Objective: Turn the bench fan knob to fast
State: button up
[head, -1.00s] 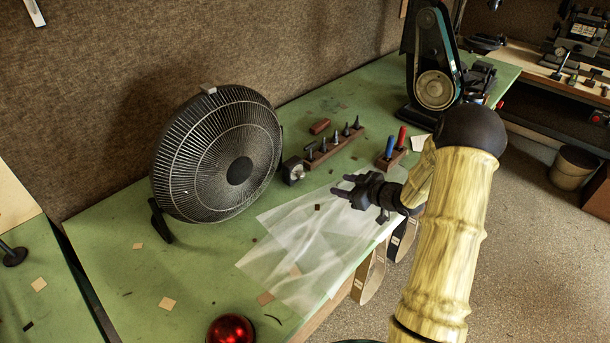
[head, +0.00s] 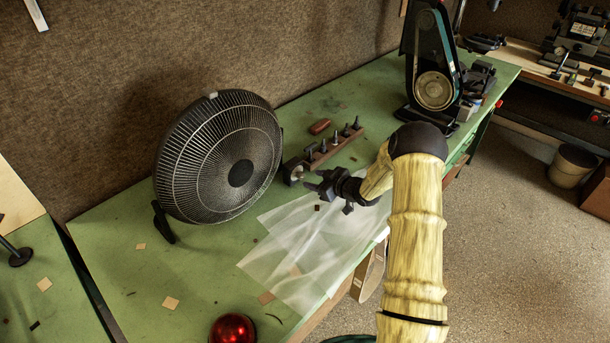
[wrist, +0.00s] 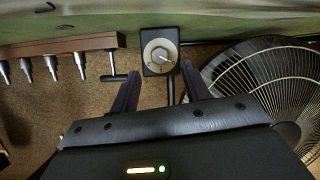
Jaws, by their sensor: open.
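The bench fan (head: 215,160) stands on the green bench, its round wire guard facing right and forward. Its knob (wrist: 160,52) is a pale round dial with a pointer on a small dark box. In the head view the knob box (head: 293,171) sits just right of the fan, partly behind my gripper. My gripper (head: 311,182) is open and empty, close to the knob. In the wrist view the knob lies ahead between the two fingertips (wrist: 160,70), with no contact visible. The pointer's exact setting is too small to tell.
A wooden rack of several dark metal tools (head: 335,146) stands just behind the knob. Clear plastic sheets (head: 300,250) lie on the bench in front. A red ball-like object (head: 232,329) is at the front edge. A belt sander (head: 433,85) stands at the back right.

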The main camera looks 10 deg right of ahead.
aim_at(303, 176)
jog(key=p+x, duration=0.1)
jog(key=x, duration=0.4)
jog(key=shift+w+a+f, duration=0.1)
jog(key=shift+w, duration=0.1)
jog(key=c, duration=1)
